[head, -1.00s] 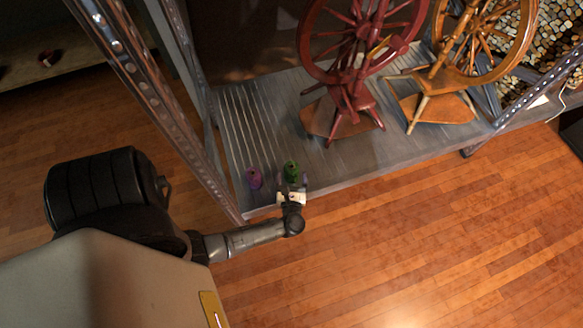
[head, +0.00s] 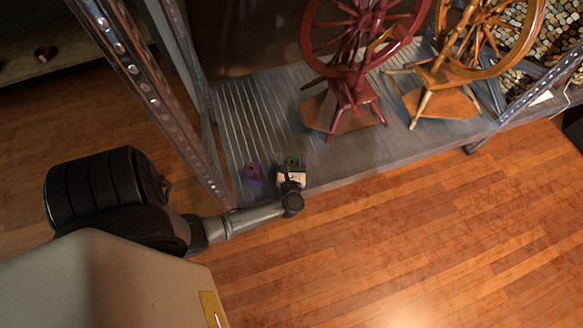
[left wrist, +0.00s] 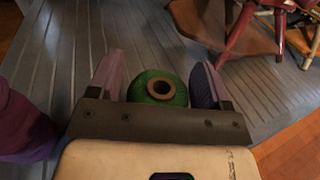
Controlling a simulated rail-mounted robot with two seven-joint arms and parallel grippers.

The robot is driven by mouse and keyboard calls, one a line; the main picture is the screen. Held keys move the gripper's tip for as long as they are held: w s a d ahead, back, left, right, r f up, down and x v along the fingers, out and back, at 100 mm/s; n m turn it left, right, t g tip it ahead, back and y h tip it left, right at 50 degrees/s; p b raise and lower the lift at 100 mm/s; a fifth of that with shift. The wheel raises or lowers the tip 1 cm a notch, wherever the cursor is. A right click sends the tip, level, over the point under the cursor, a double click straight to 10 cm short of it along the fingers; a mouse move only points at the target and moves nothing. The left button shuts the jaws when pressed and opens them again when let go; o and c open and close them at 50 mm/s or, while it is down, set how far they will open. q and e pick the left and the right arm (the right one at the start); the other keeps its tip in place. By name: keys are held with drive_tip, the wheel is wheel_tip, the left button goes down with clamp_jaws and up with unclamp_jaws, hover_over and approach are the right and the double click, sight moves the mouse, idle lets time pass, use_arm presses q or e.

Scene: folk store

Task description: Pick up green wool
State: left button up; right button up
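The green wool (head: 291,161) is a spool standing upright on the grey shelf, near its front edge. In the head view my left gripper (head: 291,170) is over it and covers most of it. In the left wrist view the green wool (left wrist: 158,88), with its tan core, sits between the two fingers of my left gripper (left wrist: 160,82). The fingers are apart, one on each side, with a small gap visible on the left. The lower part of the spool is hidden. My right gripper is not in view.
A purple wool spool (head: 253,173) stands just left of the green one and also shows in the left wrist view (left wrist: 22,125). A red spinning wheel (head: 350,95) and an orange one (head: 445,75) stand to the right. A metal shelf post (head: 150,95) rises at left.

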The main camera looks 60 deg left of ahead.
use_arm(q)
drive_tip(key=c, duration=0.8)
drive_tip(key=shift+r, duration=0.15)
